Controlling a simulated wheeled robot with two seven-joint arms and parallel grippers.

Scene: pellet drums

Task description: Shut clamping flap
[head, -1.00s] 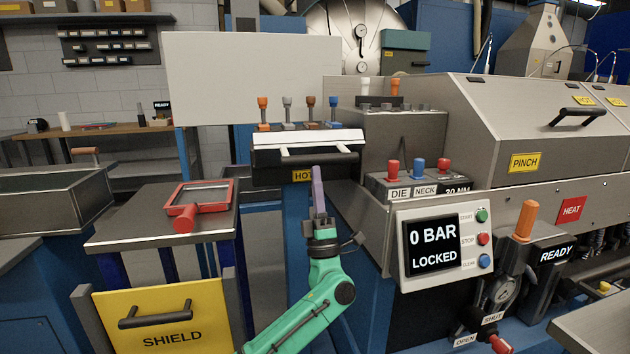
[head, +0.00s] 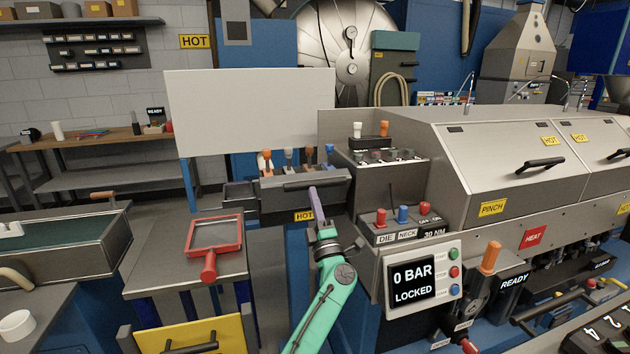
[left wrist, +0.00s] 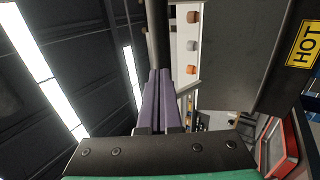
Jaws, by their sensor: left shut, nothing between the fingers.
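The clamping flap (head: 278,197) appears to be the grey panel with a dark bar handle (head: 300,186), above a yellow HOT label, at the middle of the head view. My left gripper (head: 316,203) has purple fingers pressed together with nothing between them. It points up at the right part of the handle. In the left wrist view a dark bar (left wrist: 157,35), likely the handle, runs up from just beyond the fingertips (left wrist: 158,78). I cannot tell whether they touch. The flap's hinge is not clear. My right gripper is out of view.
Several coloured levers (head: 288,158) stand behind the flap, before a large white panel (head: 250,115). A control box (head: 412,278) reading 0 BAR LOCKED stands close right of my arm. A red-framed tool (head: 215,238) lies on a stand at left.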

